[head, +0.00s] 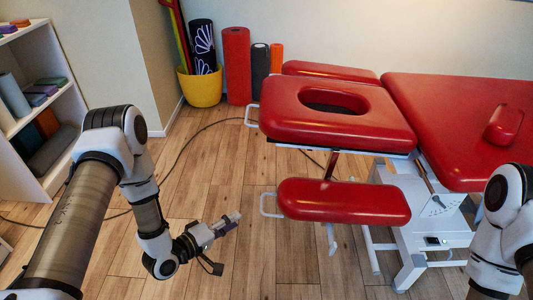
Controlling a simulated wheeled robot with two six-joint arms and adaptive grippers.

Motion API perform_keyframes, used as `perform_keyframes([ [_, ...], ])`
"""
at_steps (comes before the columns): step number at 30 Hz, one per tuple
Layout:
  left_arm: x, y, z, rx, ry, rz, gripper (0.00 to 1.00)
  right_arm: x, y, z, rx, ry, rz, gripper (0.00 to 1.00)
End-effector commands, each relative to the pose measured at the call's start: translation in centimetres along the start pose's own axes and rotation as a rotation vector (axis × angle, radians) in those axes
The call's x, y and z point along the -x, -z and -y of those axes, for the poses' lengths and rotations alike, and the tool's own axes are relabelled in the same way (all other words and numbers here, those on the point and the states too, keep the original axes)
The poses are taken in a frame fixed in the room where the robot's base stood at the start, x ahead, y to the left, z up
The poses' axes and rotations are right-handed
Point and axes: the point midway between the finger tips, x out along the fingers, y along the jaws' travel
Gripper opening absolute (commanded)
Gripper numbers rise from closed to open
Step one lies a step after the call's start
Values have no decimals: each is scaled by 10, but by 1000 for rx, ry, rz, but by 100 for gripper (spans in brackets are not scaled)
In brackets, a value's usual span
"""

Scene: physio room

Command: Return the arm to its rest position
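My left arm comes in from the left and bends down over the wood floor. Its gripper (229,222) points right, in front of the red armrest pad of the treatment table and apart from it. The fingers are small and seen from the side, so I cannot tell whether they are open or shut. I see no object held in them. Part of my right arm shows at the right edge, in front of the table's lower frame; its gripper is out of view.
The red treatment table (440,110) fills the right side, with a headrest (290,112), an armrest pad (345,203) and a white frame. A shelf (50,84) stands at left. A yellow bucket (202,88) and rollers (237,65) stand at the back. A cable crosses the floor.

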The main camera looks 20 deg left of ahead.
Motion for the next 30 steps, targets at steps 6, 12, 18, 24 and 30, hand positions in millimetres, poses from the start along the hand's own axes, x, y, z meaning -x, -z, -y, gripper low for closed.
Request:
perform_keyframes([
  [6,-9,-27,-8,-16,5,67,36,0,0,0,0,0,0,40],
  [12,38,-107,65,-273,544,250,36,0,0,0,0,0,0,40],
  [18,138,-135,116,-537,986,543,36,0,0,0,0,0,0,40],
  [24,198,-139,97,-690,1112,827,36,31,-1,0,0,0,2,40],
  [30,212,-125,36,-688,1110,823,36,97,0,1,0,0,0,40],
])
